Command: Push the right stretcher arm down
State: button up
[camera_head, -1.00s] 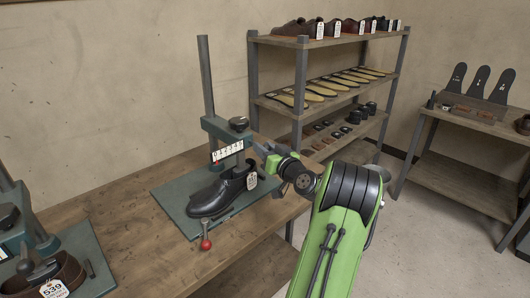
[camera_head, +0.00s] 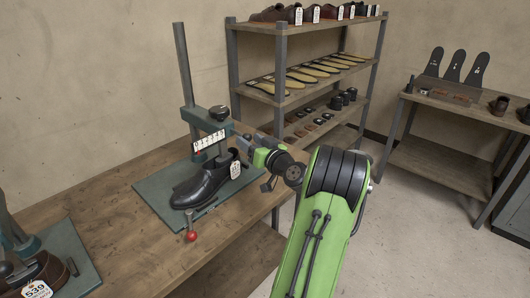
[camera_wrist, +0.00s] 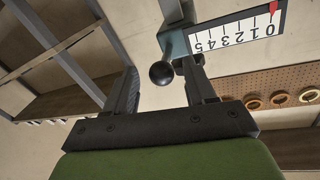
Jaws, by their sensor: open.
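The right stretcher stands on the wooden bench, with a dark upright post and a teal stretcher arm (camera_head: 196,120) topped by a black knob (camera_head: 218,113). A white number scale (camera_head: 208,140) hangs on it; in the wrist view the scale (camera_wrist: 240,32) has its red pointer at the 0 end. A black tagged shoe (camera_head: 205,183) sits below on the teal base plate. My gripper (camera_head: 246,143) is open just right of the arm. In the wrist view a black ball knob (camera_wrist: 162,73) shows between its fingers; contact cannot be told.
A red-balled lever (camera_head: 192,236) stands at the plate's front edge. A second stretcher with a brown shoe (camera_head: 38,272) is at the lower left. A shelf rack (camera_head: 285,98) of shoes and insoles stands behind, with a side table (camera_head: 445,165) at the right. The bench's front middle is bare.

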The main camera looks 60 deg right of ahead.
jog(key=v, duration=1.3)
jog(key=shift+s+b, duration=0.2)
jog(key=shift+b, duration=0.15)
jog(key=shift+a, duration=0.1)
